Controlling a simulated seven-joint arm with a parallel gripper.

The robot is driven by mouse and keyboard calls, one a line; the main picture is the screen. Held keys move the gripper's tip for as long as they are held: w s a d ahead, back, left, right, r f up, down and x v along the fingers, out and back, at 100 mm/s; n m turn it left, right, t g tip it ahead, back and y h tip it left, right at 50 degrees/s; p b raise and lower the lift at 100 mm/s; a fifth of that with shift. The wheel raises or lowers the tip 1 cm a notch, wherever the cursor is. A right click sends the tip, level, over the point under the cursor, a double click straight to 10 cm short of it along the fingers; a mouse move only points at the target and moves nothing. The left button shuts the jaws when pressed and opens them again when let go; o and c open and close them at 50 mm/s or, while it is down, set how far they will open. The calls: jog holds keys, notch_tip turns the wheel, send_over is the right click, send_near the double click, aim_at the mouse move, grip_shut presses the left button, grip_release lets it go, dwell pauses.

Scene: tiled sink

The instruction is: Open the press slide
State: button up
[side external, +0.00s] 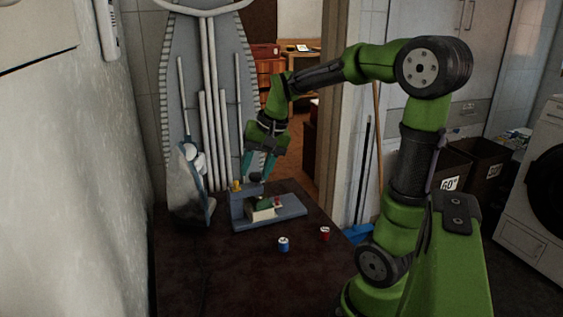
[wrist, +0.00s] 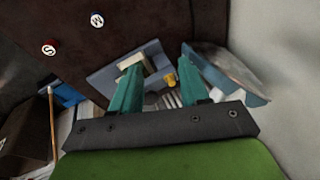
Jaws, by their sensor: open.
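The press is a blue-grey device with a flat base (side external: 289,208) on the dark table. An upright blue-grey part with a yellow knob (side external: 236,186) stands at its left end. A pale block with a green top (side external: 260,208) sits on the base. The wrist view also shows the base (wrist: 101,79), the pale block (wrist: 135,62) and the yellow knob (wrist: 170,80). I cannot tell exactly which part is the slide. My gripper (side external: 257,178) points down just above the press, its teal fingers apart and empty. In the wrist view the knob shows between the fingers (wrist: 160,58).
The front of the table (side external: 215,275) is clear. A wall bounds the left.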

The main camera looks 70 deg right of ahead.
jog(key=w+d+f+m+g, duration=0.15)
jog(key=d+m, duration=0.25)
jog(key=d, duration=0.6)
jog(key=m+y, duration=0.3)
jog(key=m, duration=0.3)
send_over(277, 197)
jog(key=s+d, duration=0.4)
jog(key=d, duration=0.2)
notch_tip(277, 197, down, 5)
jog(key=shift+r+m, duration=1)
jog(key=shift+r, duration=0.2)
jog(key=shift+g+y, duration=0.25)
jog(key=shift+y, duration=0.15)
jog(key=x, duration=1.1)
jog(key=w+x, duration=0.1)
jog(key=x, duration=0.4)
jog(key=shift+f, duration=0.2)
grip_shut()
